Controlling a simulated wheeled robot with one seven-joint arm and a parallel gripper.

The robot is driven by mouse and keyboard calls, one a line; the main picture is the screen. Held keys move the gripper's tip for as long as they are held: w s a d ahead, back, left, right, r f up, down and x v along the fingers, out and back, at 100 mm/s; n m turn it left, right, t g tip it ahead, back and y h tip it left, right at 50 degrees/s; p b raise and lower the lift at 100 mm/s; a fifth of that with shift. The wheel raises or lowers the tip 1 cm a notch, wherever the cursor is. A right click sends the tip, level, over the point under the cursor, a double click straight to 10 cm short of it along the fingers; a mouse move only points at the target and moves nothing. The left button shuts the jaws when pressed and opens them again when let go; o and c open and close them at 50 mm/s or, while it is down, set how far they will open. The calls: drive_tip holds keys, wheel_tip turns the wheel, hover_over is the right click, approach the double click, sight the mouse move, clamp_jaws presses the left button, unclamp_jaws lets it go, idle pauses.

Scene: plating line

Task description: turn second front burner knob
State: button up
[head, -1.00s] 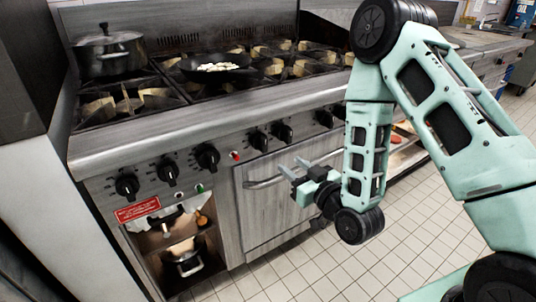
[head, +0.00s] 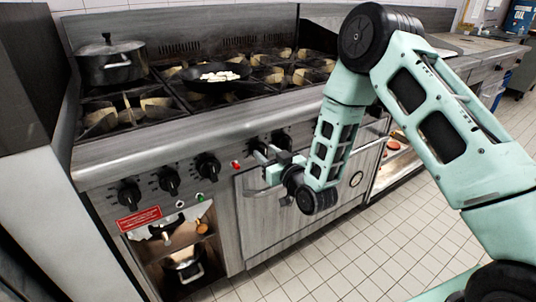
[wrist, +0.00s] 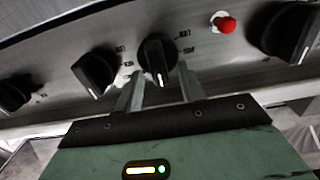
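The row of black burner knobs runs along the stove's front panel. My gripper (head: 264,153) is open at the panel, just right of the red button. In the wrist view its two fingers (wrist: 160,80) point at one black knob (wrist: 155,58), the knob next to the red button. This knob lies between and just beyond the fingertips, and no grip on it shows. Its white mark points down in that view. In the head view the fingers partly cover this knob (head: 255,144). Another knob (head: 281,138) is close on its right.
A red button (head: 235,165) sits beside the knob. Three more knobs, one of them here (head: 207,165), are farther left. An oven door handle (head: 252,190) lies below my gripper. A pan (head: 215,77) and a lidded pot (head: 109,62) stand on the stove.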

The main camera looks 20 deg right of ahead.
clamp_jaws()
drive_tip(key=shift+f+n+b, duration=0.1)
drive_tip(key=shift+n+b, duration=0.2)
drive_tip(key=n+b, duration=0.1)
drive_tip(key=n, duration=0.1)
drive_tip(key=n+b, duration=0.2)
drive_tip(key=shift+s+a+f, duration=0.1)
drive_tip(key=shift+a+f, duration=0.05)
drive_tip(key=shift+a, duration=0.2)
drive_tip(key=shift+a+n+b, duration=0.1)
drive_tip(key=shift+n+b, duration=1.1)
drive_tip(key=shift+n, duration=0.9)
unclamp_jaws()
